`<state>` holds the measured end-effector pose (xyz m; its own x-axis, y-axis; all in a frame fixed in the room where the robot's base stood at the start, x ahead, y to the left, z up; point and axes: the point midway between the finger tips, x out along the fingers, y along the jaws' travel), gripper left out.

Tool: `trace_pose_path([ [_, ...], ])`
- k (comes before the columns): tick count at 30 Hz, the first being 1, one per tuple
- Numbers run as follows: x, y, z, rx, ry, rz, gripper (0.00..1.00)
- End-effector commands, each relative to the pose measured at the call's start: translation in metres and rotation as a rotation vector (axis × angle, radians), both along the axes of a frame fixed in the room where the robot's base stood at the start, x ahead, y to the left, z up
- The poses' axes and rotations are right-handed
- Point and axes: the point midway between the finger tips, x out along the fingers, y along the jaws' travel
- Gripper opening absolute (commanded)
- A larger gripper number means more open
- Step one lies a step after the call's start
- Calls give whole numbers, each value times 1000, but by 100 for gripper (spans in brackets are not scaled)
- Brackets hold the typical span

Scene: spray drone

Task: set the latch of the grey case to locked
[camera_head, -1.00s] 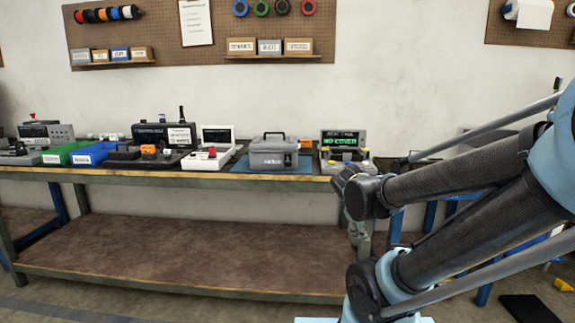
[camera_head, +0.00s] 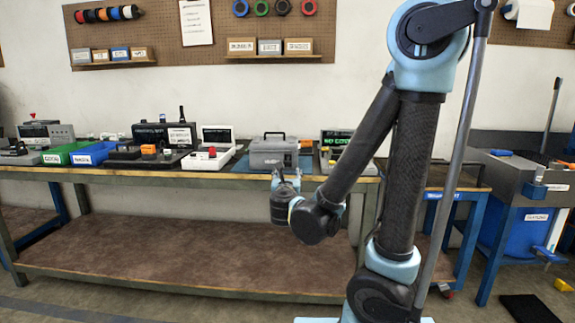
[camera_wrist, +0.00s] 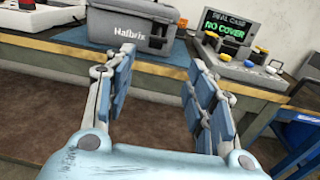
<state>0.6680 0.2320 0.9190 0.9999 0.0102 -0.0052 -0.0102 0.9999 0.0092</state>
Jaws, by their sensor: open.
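The grey case (camera_head: 272,153) stands closed on a blue mat on the workbench, its black handle on top. In the wrist view the grey case (camera_wrist: 132,24) shows its front with the label "Halbrix" and is cut off by the top edge. I cannot make out the latch or its setting. My gripper (camera_head: 285,178) is in front of the bench edge, just below the case. In the wrist view my gripper (camera_wrist: 160,75) is open, its two blue-padded fingers apart with nothing between them, pointing toward the case and not touching it.
A device with a green "NO COVER" screen (camera_wrist: 225,28) stands right of the case. A white box with a red knob (camera_head: 208,155) stands left of it. Blue (camera_head: 93,153) and green bins are further left. The bench's front edge (camera_head: 180,179) lies close to my gripper.

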Motion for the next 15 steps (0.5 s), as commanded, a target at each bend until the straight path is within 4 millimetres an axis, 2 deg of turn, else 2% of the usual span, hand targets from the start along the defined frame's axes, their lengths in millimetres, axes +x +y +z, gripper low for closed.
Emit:
trace_pose_path([
  [5,9,3,1,-13,-6,5,50],
  [15,51,2,1,-10,-5,1,50],
])
